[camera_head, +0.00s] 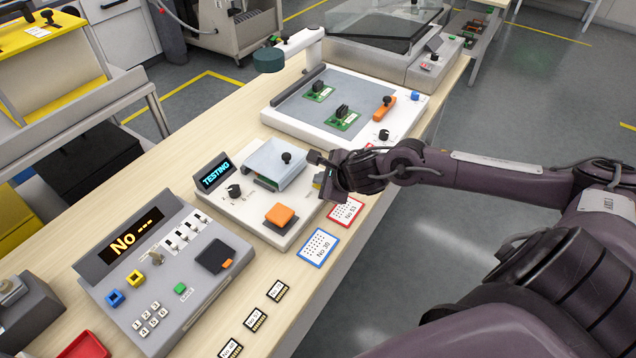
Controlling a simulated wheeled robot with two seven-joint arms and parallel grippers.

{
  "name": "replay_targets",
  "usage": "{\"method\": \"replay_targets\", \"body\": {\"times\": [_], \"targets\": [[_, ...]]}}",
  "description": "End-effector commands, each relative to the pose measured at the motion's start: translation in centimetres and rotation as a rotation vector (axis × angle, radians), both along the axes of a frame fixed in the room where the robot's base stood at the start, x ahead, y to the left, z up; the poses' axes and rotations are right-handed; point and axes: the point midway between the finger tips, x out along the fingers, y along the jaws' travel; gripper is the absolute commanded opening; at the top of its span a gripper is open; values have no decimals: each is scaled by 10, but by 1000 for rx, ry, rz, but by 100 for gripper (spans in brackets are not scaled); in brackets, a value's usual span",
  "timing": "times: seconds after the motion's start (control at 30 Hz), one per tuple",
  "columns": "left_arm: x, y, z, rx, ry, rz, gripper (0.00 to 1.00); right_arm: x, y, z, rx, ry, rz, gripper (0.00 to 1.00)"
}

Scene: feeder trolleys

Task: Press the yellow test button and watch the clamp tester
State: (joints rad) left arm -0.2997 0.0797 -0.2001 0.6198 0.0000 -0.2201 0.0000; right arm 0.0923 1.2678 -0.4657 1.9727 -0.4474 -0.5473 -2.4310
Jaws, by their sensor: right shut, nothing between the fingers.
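The clamp tester (246,214) is a white box in the middle of the bench. Its small screen (215,174) reads "TESTING" in blue letters. Its grey clamp lid (270,160) with a black knob is down, and a bit of green board (266,185) shows beneath the edge. A small yellow patch (317,181), perhaps the yellow test button, shows at the tester's right end, mostly hidden by my right gripper (323,178). That gripper is shut and empty, right at the patch; I cannot tell whether it touches. My left gripper is not in view.
A grey console (205,295) showing "No ---" stands front left. Blue-framed (318,247) and red-framed (346,211) cards lie along the bench edge. A white station (290,110) with green boards stands behind.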

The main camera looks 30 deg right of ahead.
Motion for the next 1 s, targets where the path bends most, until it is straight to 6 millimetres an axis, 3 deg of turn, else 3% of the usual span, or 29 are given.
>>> {"method": "replay_targets", "body": {"times": [0.33, 0.73, 1.0], "targets": [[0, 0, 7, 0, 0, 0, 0, -1, -1, 14, -2, 2, 1, 0], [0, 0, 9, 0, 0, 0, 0, 0, 0, 18, -1, 1, 1, 0], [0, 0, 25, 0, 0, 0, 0, 0, 0, 43, -2, -1, 1, 0]]}}
